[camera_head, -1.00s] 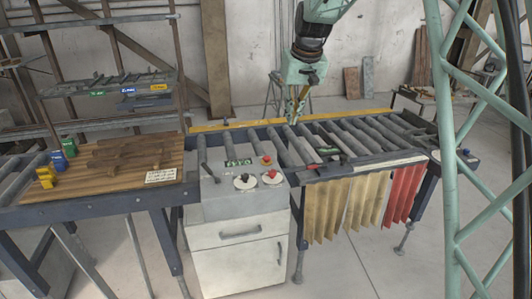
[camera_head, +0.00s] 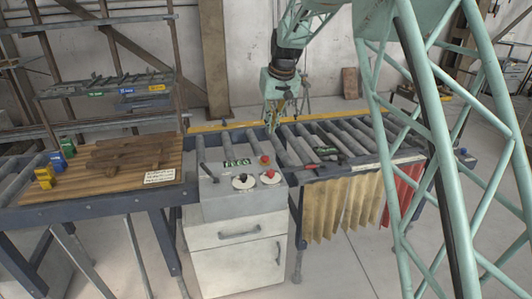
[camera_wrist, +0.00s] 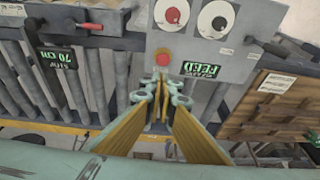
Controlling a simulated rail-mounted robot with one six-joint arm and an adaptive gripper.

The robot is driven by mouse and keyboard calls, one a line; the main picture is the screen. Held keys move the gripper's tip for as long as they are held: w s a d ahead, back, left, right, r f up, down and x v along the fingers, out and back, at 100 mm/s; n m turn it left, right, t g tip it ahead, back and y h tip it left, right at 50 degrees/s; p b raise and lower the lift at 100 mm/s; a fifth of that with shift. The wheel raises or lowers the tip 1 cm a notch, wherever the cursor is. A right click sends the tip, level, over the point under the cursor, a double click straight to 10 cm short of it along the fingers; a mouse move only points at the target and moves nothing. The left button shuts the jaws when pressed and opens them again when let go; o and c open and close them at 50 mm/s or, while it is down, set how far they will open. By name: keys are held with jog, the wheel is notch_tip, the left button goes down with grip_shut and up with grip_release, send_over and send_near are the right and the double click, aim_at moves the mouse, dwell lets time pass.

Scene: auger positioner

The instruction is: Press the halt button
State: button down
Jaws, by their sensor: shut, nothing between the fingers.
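A small red push button (camera_head: 265,159) stands at the back right of the grey control panel (camera_head: 215,207). It also shows in the wrist view (camera_wrist: 163,57), on a yellowish base; I cannot read a halt label on it. My gripper (camera_head: 271,128) points down behind the panel, above the near end of the rollers. In the wrist view the fingertips (camera_wrist: 161,78) are together and empty, and they appear just short of the red button. I see no contact, but the gap in depth is hard to judge.
The roller conveyor (camera_head: 345,138) runs right. A wooden board (camera_head: 110,178) with colored blocks lies left.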

jog(key=shift+f, duration=0.2)
send_over(266, 158)
jog(key=f, duration=1.1)
jog(key=shift+s+d+f, duration=0.15)
jog(key=shift+d+f, duration=0.05)
jog(key=shift+d, duration=0.05)
jog(key=shift+a+f, duration=0.15)
jog(key=shift+f, duration=0.8)
jog(key=shift+f+b, duration=0.4)
jog(key=shift+f, duration=0.5)
jog(key=shift+s+f, duration=0.1)
